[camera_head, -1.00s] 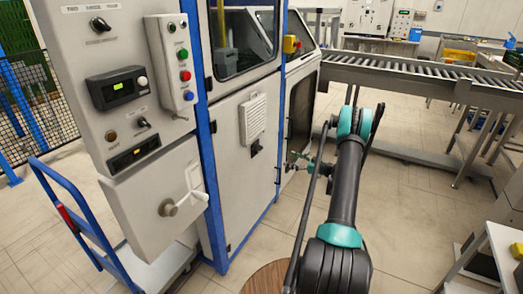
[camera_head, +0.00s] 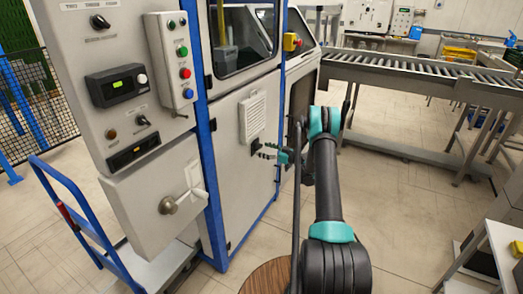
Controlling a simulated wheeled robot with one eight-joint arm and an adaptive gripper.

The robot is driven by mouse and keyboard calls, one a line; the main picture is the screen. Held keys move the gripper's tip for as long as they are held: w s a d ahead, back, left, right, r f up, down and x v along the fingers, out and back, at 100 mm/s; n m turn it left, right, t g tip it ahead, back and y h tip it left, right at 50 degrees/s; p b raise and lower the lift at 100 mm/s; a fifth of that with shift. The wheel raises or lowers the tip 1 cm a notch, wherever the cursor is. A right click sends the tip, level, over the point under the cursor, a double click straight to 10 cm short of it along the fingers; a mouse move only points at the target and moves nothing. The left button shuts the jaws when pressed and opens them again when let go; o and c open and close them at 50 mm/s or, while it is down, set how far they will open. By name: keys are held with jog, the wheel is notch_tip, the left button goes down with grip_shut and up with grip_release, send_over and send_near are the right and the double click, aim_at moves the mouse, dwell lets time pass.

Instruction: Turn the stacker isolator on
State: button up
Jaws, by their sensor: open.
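A large handle with a round metal hub (camera_head: 168,205) and a pale lever (camera_head: 193,182) sits on the lower cabinet panel at left. A yellow box with a red knob (camera_head: 291,43) is on the blue post at the machine's upper right. No legible label shows which control is the stacker isolator. My gripper (camera_head: 264,151) is open and empty, pointing left in front of the machine's lower door. It appears beside a small black latch (camera_head: 255,146) under the vent; whether they touch cannot be told. It is well right of the large handle.
The cabinet carries a black selector knob (camera_head: 100,22), a display unit (camera_head: 117,86) and a push-button box (camera_head: 178,62). A blue trolley (camera_head: 85,215) stands at left. A roller conveyor (camera_head: 420,74) runs at the right. The floor between is clear.

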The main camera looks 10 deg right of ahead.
jog(key=shift+x, duration=0.8)
jog(key=shift+c, duration=0.3)
jog(key=c, duration=1.1)
